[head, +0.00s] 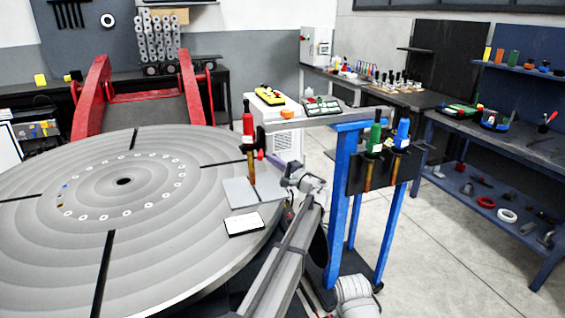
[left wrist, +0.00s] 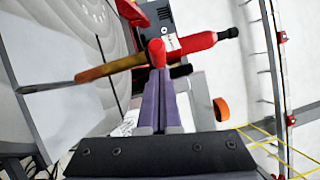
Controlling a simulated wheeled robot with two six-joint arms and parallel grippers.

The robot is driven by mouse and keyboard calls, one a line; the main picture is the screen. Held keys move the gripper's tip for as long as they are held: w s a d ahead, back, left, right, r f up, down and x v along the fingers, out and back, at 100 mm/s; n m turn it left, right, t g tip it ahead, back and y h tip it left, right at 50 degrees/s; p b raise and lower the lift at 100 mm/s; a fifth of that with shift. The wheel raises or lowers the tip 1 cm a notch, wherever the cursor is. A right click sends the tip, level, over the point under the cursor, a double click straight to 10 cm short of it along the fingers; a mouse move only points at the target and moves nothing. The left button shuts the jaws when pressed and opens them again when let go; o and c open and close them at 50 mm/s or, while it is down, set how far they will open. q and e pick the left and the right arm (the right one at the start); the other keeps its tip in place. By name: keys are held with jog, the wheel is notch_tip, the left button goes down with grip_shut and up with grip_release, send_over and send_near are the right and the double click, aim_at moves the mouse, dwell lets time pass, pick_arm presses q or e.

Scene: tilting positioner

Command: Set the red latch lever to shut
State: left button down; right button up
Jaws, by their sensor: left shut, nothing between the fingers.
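A small red rounded piece (left wrist: 157,50), which may be the end of the red latch lever, sits at the tips of my left gripper's purple fingers in the left wrist view. In the head view it is a small red spot (head: 260,154) beside a red-handled tool (head: 248,122). My left gripper (head: 268,158) is shut and empty, its fingertips close to the red piece; I cannot tell whether they touch. The tool (left wrist: 200,43) lies across the wrist view just past the fingertips. Most of the lever and its pivot are hidden or too small to tell.
The big round grey table (head: 150,245) fills the left, with a grey plate (head: 238,193) and a white card (head: 243,225) near its edge. A blue stand (head: 338,205) holds a green-handled tool (head: 375,135) and a blue-handled tool (head: 402,133) close by. Floor at the right is clear.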

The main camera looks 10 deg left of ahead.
pick_arm(q)
jog(key=shift+a, duration=0.3)
jog(key=shift+s, duration=0.1)
jog(key=shift+s+a+m+t+h, duration=0.15)
jog(key=shift+a+m+t+h, duration=0.15)
jog(key=shift+t, duration=0.2)
jog(key=shift+s, duration=0.1)
jog(key=a+m+t+h, duration=0.5)
jog(key=a+t+h, duration=0.1)
jog(key=a, duration=0.3)
jog(key=shift+s+a+m+h, duration=0.2)
jog(key=shift+m+h, duration=0.1)
jog(key=shift+h, duration=0.3)
jog(key=shift+w+a+r, duration=0.1)
jog(key=shift+w+a, duration=0.05)
dwell(0.6)
